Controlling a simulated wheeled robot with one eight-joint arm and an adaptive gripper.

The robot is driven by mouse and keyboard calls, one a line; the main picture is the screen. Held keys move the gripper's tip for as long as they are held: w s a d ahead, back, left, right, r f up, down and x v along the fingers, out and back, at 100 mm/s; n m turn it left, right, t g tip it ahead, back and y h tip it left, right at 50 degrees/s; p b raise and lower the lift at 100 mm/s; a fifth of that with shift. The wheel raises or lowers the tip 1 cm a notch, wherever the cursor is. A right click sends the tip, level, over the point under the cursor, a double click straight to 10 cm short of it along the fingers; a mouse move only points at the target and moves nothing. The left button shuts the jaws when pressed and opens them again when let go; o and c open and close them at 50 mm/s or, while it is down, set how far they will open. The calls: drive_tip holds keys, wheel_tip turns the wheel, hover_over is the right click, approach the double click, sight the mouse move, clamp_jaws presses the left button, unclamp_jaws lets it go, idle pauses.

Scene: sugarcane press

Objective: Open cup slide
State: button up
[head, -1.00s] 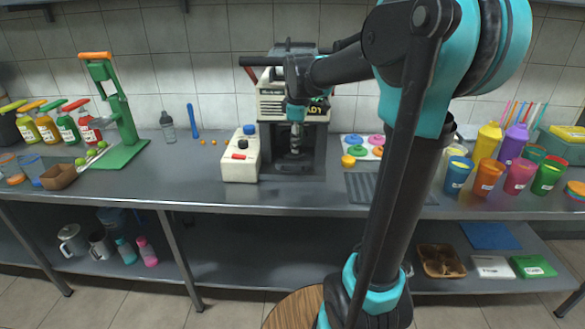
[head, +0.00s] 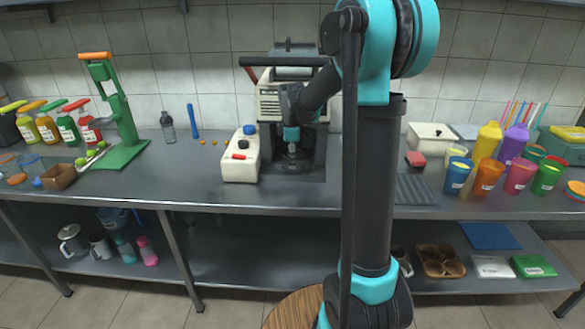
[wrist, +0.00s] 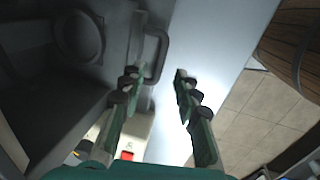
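The sugarcane press (head: 292,98) stands against the tiled wall, with a dark bay in its lower front. My gripper (head: 292,155) is low in front of this bay and hides part of it. In the wrist view, a grey loop handle (wrist: 164,55) sticks out from the edge of a dark grey slide panel (wrist: 110,45) with a round recess (wrist: 78,36). My gripper (wrist: 157,76) is open, its green fingers on either side of the handle's line. The left finger is close to the handle; contact cannot be told. The right finger is clear of it.
Coloured cups (head: 487,175) and a white container (head: 430,137) are to the right. A wooden round top (head: 294,307) is on the floor side.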

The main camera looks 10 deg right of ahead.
sight(292, 172)
drive_tip(key=shift+w+f, duration=0.2)
drive_tip(key=shift+f, duration=0.95)
drive_tip(key=shift+w+f, duration=0.2)
drive_tip(key=shift+f, duration=0.9)
clamp_jaws()
